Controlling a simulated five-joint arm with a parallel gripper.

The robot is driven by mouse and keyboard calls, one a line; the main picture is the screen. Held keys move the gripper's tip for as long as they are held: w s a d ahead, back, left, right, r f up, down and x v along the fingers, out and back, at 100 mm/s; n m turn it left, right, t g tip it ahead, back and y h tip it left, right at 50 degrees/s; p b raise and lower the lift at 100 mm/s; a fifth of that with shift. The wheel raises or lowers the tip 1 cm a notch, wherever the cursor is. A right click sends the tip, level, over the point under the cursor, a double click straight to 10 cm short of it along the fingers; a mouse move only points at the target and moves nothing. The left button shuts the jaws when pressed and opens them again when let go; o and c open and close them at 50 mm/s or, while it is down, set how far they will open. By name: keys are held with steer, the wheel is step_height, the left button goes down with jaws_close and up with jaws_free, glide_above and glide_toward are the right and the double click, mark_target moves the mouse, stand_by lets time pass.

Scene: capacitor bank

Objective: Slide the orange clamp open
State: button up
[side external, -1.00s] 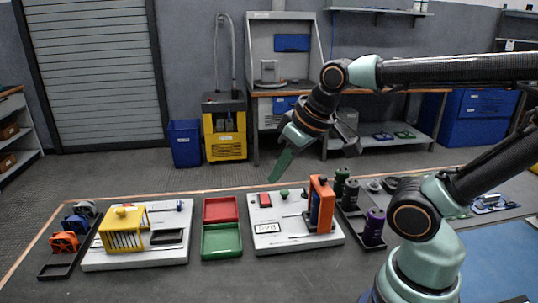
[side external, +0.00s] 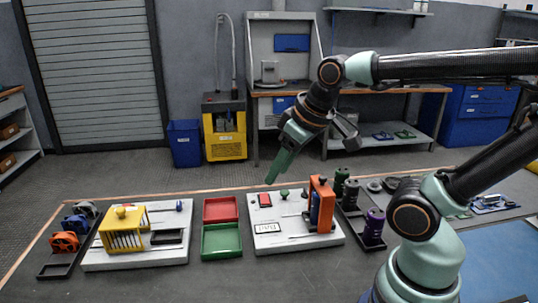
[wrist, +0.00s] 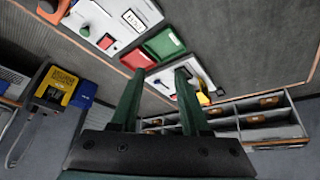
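The orange clamp (side external: 321,203) stands upright at the right end of a white board (side external: 295,241) in the side external view. It has a dark knob on top, and a blue part (side external: 314,208) shows beside it.
A red tray (side external: 221,209) and a green tray (side external: 222,241) lie left of the board. Further left, a second white board (side external: 175,257) carries a yellow cage (side external: 123,231). Right of the clamp, a black rack holds dark cylinders and a purple one (side external: 375,222).

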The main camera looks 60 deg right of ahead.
steer(key=d+n+g, duration=0.3)
steer(key=d+n, duration=0.1)
steer(key=d, duration=0.6)
steer(key=n+g, duration=0.2)
steer(key=n, duration=0.3)
glide_above(323, 176)
steer(key=shift+a+f, duration=0.1)
steer(key=shift+f, duration=4.05)
jaws_close()
